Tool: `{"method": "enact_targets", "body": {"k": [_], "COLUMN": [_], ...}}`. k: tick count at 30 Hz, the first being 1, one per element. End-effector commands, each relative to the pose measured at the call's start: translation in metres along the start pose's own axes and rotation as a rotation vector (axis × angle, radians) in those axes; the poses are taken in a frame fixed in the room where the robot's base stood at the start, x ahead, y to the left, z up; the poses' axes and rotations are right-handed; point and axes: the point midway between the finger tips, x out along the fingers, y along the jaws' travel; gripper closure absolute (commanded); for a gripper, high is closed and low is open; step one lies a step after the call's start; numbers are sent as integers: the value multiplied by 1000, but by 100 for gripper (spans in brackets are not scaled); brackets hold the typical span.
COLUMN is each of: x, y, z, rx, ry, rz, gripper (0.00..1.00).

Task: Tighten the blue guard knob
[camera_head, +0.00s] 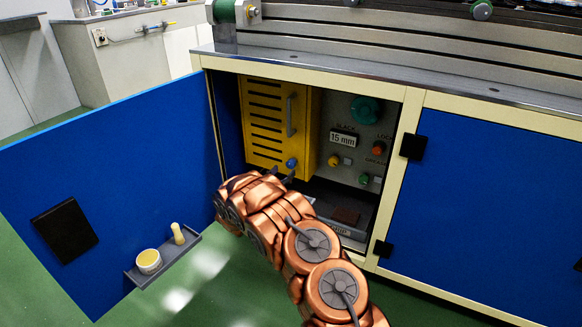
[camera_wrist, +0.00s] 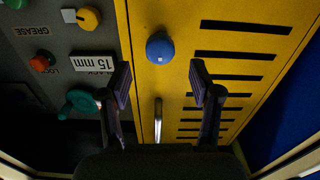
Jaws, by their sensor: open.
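The blue guard knob (camera_head: 291,163) sits low on the right side of the yellow slotted guard (camera_head: 262,125) inside the open cabinet. In the wrist view the round blue knob (camera_wrist: 160,47) shows on the yellow guard (camera_wrist: 180,18), with a small pale mark on its face. My gripper (camera_head: 281,174) is open and empty at the cabinet opening, close to the knob. In the wrist view the two dark fingers of my gripper (camera_wrist: 160,75) stand on either side below the knob in the picture, apart from it. The gap to the knob in depth is hard to tell.
The guard has a metal handle (camera_head: 291,115). Right of it, a grey panel holds a "15 mm" display (camera_head: 343,138), a green wheel (camera_head: 366,110) and small knobs. The open blue door (camera_head: 120,170) stands left, with a small tray (camera_head: 165,262) holding a yellow-topped tub.

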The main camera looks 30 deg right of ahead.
Motion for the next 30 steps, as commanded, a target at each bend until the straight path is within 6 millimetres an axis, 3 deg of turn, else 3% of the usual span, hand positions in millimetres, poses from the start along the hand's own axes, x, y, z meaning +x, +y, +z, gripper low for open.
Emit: {"method": "enact_targets", "body": {"k": [9, 15, 27, 30], "x": [45, 62, 67, 67], "y": [1, 1, 0, 0], "z": [2, 2, 0, 0], "rx": [2, 0, -1, -1], "ry": [2, -2, -1, -1], "rz": [2, 0, -2, -2], "gripper": [36, 36, 36, 46]}}
